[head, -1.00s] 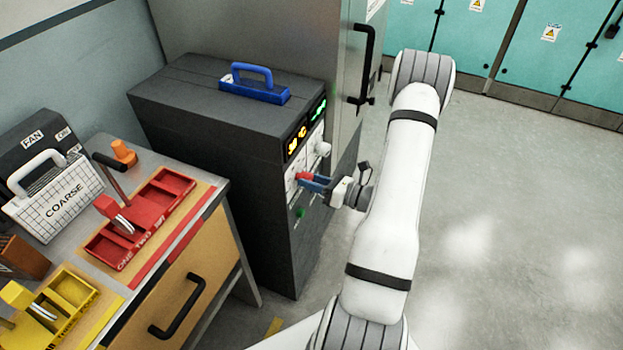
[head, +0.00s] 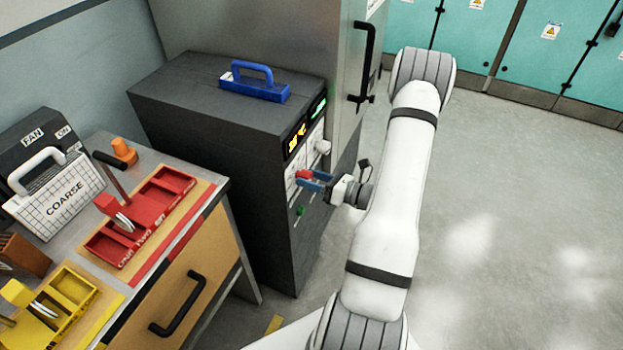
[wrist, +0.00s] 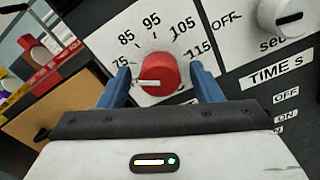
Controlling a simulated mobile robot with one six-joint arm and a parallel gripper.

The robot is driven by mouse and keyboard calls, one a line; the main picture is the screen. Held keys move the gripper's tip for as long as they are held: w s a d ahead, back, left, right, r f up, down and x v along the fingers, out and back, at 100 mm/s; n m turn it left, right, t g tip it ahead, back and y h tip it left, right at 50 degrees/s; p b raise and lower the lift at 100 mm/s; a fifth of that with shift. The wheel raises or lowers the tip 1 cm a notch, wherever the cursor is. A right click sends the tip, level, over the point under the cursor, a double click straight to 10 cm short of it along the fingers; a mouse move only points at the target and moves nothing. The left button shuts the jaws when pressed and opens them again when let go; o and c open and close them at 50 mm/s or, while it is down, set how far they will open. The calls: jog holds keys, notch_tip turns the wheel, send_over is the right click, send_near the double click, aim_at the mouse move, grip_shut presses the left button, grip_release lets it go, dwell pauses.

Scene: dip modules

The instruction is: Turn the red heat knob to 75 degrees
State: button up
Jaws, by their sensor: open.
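The red heat knob (wrist: 157,72) sits on a white dial plate (wrist: 146,22) marked with numbers from 75 to 115. Its pale pointer line (wrist: 149,82) points left, toward the side with the 75 mark; the exact reading is unclear. My gripper (wrist: 163,86) is open, with one blue finger on the left and one on the right of the knob. Gaps show between the fingers and the knob. In the head view, my gripper (head: 317,182) reaches the front of the dark cabinet (head: 215,150) at the red knob (head: 304,175).
A white knob (wrist: 288,16) marked OFF and set is to the right. Lit displays (head: 297,140) are above the knobs, and a green button (head: 300,210) is below. A bench with red trays (head: 140,220) stands left; open floor is right.

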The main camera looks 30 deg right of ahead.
jog(key=v, duration=0.7)
jog(key=shift+s+d+b, duration=0.2)
jog(key=shift+s+b, duration=0.1)
jog(key=shift+b, duration=0.1)
